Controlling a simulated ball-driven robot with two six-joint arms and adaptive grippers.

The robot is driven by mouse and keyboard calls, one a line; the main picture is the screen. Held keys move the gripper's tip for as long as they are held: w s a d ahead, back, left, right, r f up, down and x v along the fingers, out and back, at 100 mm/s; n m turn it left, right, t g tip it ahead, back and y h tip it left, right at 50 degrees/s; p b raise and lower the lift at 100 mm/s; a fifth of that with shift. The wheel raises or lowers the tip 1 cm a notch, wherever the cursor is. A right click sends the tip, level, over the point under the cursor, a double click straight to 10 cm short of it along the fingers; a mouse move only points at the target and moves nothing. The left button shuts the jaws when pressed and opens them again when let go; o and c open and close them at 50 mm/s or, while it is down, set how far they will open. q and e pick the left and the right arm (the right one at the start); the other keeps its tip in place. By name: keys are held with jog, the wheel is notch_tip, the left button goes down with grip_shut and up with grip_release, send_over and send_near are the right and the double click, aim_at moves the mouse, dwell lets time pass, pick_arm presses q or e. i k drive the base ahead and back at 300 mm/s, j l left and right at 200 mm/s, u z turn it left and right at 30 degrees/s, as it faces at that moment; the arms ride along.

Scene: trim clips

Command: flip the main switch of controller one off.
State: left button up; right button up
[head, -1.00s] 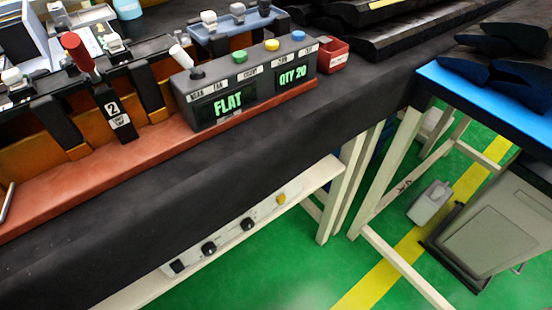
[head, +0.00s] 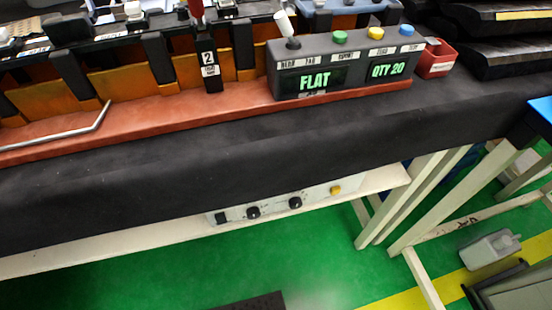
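A white control box (head: 322,195) sits on the pale shelf under the bench. The bench edge hides the top of the box. Neither of my grippers is in view.
On the dark bench (head: 180,170) stands a grey panel (head: 340,72) reading FLAT and QTY 20, with a lever and coloured buttons. A red bin (head: 436,62) is right of it. A bent metal rod (head: 70,137) lies on the left. Green floor (head: 160,275) in front is mostly open.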

aim_at(221, 218)
jog(key=k+l+z, duration=0.2)
jog(key=k, duration=0.3)
jog(key=k+l+z, duration=0.2)
jog(key=k, duration=0.3)
jog(key=k+l+z, duration=0.2)
jog(key=k, duration=0.25)
jog(key=l, duration=0.1)
